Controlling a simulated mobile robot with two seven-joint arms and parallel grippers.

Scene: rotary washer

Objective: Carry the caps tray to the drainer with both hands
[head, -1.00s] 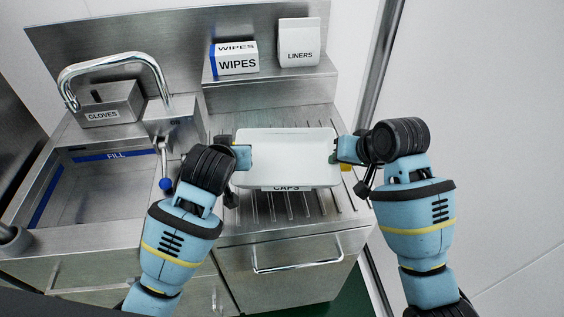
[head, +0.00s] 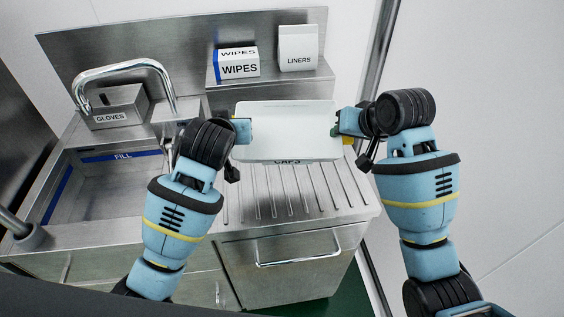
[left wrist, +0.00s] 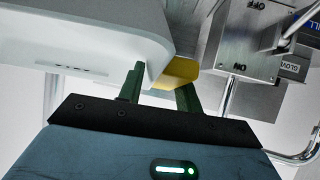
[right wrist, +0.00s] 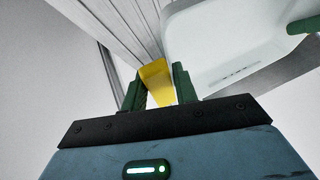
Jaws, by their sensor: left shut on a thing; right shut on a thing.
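The white caps tray (head: 286,122) is held level between my two grippers over the back part of the ribbed steel drainer (head: 300,195). Its CAPS label shows partly on the front side. My left gripper (head: 241,133) is shut on the tray's left end; in the left wrist view its fingers are at a yellow handle (left wrist: 179,72) beside the white tray wall (left wrist: 90,45). My right gripper (head: 340,128) is shut on the right end; the right wrist view shows its fingers at another yellow handle (right wrist: 157,82). Whether the tray's underside touches the drainer is hidden.
A sink basin (head: 105,185) with a FILL mark and a curved faucet (head: 125,70) lie left. A GLOVES box (head: 117,110) stands behind it. A WIPES box (head: 238,63) and LINERS box (head: 298,48) stand on the back shelf. The drainer's front half is bare.

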